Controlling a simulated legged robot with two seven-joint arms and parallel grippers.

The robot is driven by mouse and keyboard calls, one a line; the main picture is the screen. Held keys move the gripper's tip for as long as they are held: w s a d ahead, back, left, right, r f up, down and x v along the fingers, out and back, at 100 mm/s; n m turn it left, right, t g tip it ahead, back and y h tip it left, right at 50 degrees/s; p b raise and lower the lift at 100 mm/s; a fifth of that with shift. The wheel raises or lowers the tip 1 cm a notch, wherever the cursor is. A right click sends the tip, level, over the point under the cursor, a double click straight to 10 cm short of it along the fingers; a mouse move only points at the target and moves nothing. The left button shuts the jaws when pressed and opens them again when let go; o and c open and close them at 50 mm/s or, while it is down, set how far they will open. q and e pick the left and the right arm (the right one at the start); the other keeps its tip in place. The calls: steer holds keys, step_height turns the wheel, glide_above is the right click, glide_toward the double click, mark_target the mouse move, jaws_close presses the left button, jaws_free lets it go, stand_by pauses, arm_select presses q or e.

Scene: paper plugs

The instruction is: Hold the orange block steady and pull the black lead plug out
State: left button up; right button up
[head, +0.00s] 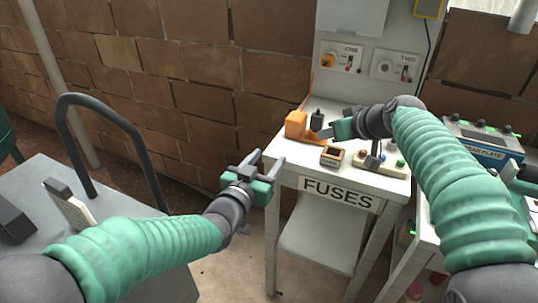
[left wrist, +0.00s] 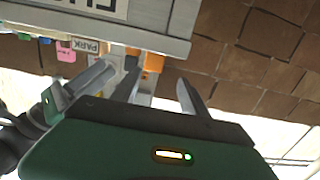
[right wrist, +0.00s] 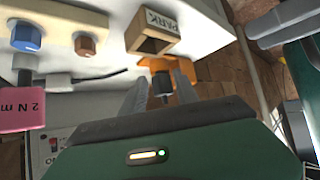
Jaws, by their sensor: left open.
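The orange block (head: 296,124) sits at the back left of the white FUSES table. The black plug (head: 317,119) stands at its right side; whether it is seated in the block is hard to tell. My right gripper (head: 326,133) is beside the plug. In the right wrist view, the plug (right wrist: 162,84) lies between the open right fingers, with the orange block (right wrist: 157,64) beyond; gaps show beside the plug. My left gripper (head: 262,164) is open and empty, off the table's left front corner. In the left wrist view, the orange block (left wrist: 154,62) shows beyond its fingers.
A small PARK box (head: 332,156) stands on the table in front of the block. Knobs (right wrist: 26,36) and a pink 2 N m tag (right wrist: 22,118) lie to its left in the right wrist view. A grey bench (head: 120,255) is at left; brick wall is behind.

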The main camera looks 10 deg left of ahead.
mark_target(293, 125)
arm_select(q)
steer(key=shift+t+h, duration=0.3)
steer(key=x, duration=0.6)
steer(key=r+x, duration=0.1)
steer(key=x, duration=1)
steer(key=shift+w+d+r, duration=0.15)
steer(key=shift+d+r, duration=0.05)
steer(key=shift+d, duration=0.3)
jaws_close()
